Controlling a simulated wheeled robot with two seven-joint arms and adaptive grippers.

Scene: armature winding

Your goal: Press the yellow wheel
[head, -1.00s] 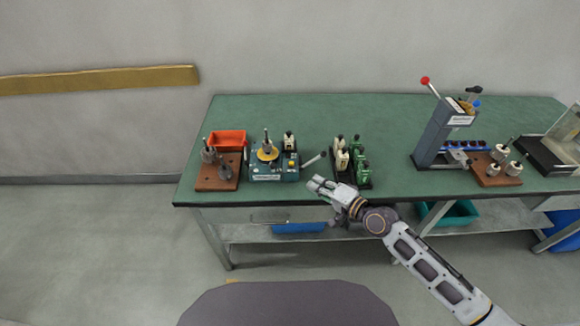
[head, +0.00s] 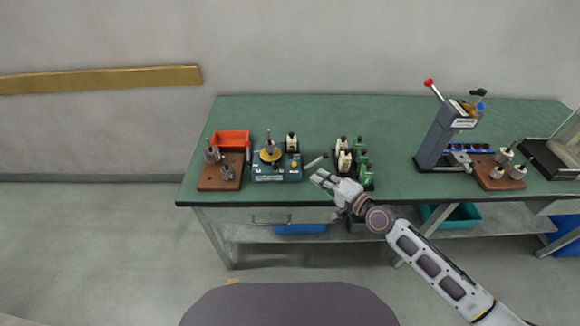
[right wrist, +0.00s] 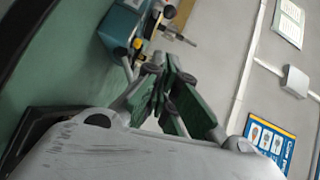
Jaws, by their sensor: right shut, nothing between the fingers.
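The yellow wheel (head: 270,154) lies flat around an upright metal spindle on a teal winding machine (head: 277,174) near the front left of the green bench. A lever (head: 316,161) sticks out from the machine's right side. My right gripper (head: 319,179) is shut and empty by the bench's front edge, right of the machine and apart from the wheel. The right wrist view shows its closed fingers (right wrist: 172,88), with the teal machine (right wrist: 121,30) beyond them. My left gripper is out of view.
A brown block with metal parts (head: 220,181) and an orange bin (head: 231,138) stand left of the machine. A lever press (head: 440,136) stands farther right. The bench's middle back is clear.

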